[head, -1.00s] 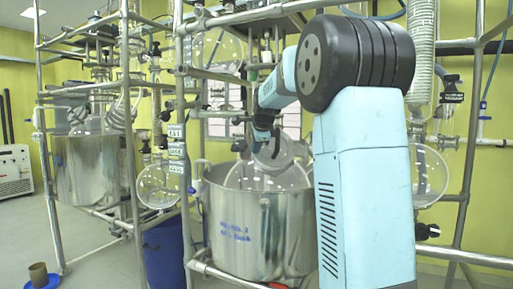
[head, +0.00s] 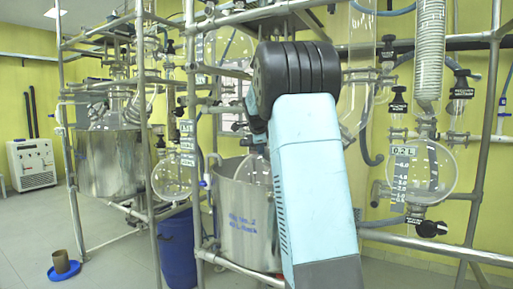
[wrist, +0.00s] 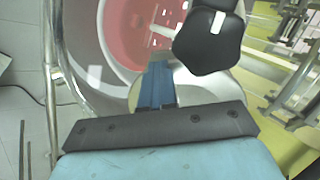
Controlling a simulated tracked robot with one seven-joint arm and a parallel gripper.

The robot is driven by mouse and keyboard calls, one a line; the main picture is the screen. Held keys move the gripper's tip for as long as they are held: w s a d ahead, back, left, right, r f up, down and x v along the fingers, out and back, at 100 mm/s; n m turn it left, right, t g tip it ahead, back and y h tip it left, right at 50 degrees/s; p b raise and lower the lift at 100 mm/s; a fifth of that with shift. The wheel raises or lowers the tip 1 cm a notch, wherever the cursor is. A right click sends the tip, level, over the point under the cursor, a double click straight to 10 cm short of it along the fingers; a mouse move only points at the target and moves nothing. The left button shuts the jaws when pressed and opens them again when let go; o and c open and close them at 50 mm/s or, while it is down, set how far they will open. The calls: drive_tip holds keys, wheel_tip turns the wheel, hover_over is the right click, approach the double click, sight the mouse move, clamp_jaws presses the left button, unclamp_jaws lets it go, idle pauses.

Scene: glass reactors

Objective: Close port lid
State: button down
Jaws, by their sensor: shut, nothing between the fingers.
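My gripper (wrist: 155,88) shows in the wrist view as narrow blue fingers held together, with nothing between them. Just right of the fingertips is a black many-sided piece (wrist: 208,42) with a white mark. It may be part of the port lid, but I cannot tell for sure. A pale rounded surface lies behind the fingers, and beyond it is a glass vessel (wrist: 125,30) with a pink-red inside. Whether the fingers touch any of these is unclear. In the head view my arm hides the gripper and the port.
In the head view a steel pot (head: 250,215) stands behind my arm inside a metal pipe frame (head: 203,150). A round glass flask (head: 420,165) hangs to the right. A blue bin (head: 175,240) stands left of the pot. Open floor lies at the left.

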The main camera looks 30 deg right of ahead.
drive_tip(key=shift+w+f, duration=0.1)
drive_tip(key=shift+f, duration=0.15)
drive_tip(key=a+v, duration=0.1)
drive_tip(key=v, duration=1.3)
drive_tip(key=s+a+f+n+y, duration=0.1)
drive_tip(key=s+a+f+n, duration=0.5)
drive_tip(key=s, duration=0.6)
drive_tip(key=s+a+f+n+y, duration=0.2)
drive_tip(key=s+a+f+n, duration=0.5)
drive_tip(key=s, duration=0.6)
drive_tip(key=s+a+f+n+y, duration=0.1)
drive_tip(key=s+a+f+n, duration=0.5)
drive_tip(key=s+n, duration=0.3)
drive_tip(key=s+f, duration=0.1)
drive_tip(key=s, duration=0.3)
drive_tip(key=shift+s+a+f+n+g, duration=0.2)
drive_tip(key=shift+a+f+n+g, duration=0.05)
drive_tip(key=shift+f+n+g, duration=0.15)
drive_tip(key=c, duration=1.8)
unclamp_jaws()
drive_tip(key=shift+c, duration=0.2)
